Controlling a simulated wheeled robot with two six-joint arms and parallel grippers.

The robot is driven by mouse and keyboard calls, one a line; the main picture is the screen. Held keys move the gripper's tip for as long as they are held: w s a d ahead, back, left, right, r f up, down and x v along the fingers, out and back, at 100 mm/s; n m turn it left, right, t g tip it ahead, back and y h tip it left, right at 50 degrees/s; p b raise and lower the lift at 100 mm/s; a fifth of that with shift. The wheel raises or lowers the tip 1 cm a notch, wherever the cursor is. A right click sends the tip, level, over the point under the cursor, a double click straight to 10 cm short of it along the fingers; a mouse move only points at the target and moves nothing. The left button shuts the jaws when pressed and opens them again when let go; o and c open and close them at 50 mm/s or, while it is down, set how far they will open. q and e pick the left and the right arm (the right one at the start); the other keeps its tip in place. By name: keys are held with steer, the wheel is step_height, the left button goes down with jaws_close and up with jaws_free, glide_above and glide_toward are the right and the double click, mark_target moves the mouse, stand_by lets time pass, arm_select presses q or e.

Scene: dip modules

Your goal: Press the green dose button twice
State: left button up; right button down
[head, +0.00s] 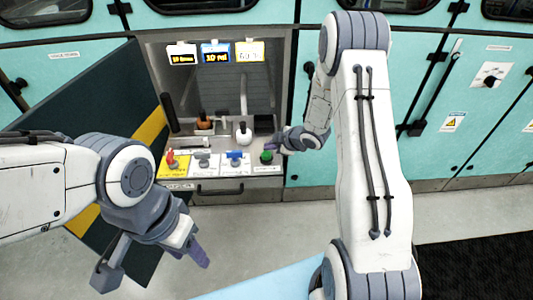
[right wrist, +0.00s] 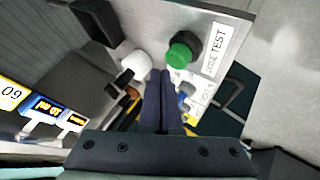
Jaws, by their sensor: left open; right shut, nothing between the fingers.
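The green dose button (head: 267,157) sits at the right end of a row of controls on the recessed panel. In the right wrist view the green button (right wrist: 181,52) is a round cap on a dark collar, beside a label reading "TEST" with a partly legible word. My right gripper (head: 272,145) is shut and empty close by the button. In the right wrist view its fingertips (right wrist: 161,74) appear just to the lower left of the button; I cannot tell whether they touch it. My left gripper (head: 152,268) is open and empty, well away at the lower left.
A red switch (head: 171,160) and a blue switch (head: 235,155) share the button's row. A white ball knob (head: 243,134) stands behind it, near my right fingers. An open dark door with a yellow stripe (head: 85,212) is at the left. Teal cabinets (head: 461,105) line the right.

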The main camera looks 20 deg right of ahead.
mark_target(270, 154)
stand_by(0.7)
steer(key=shift+f+b, duration=0.35)
steer(key=shift+f, duration=0.05)
steer(key=shift+f+b, duration=0.5)
steer(key=shift+f, duration=0.15)
stand_by(0.6)
steer(key=shift+r, duration=0.1)
steer(key=shift+r+p, duration=0.95)
step_height(270, 154, up, 5)
steer(key=p, duration=0.4)
steer(key=shift+r+p, duration=0.1)
steer(key=shift+p, duration=0.2)
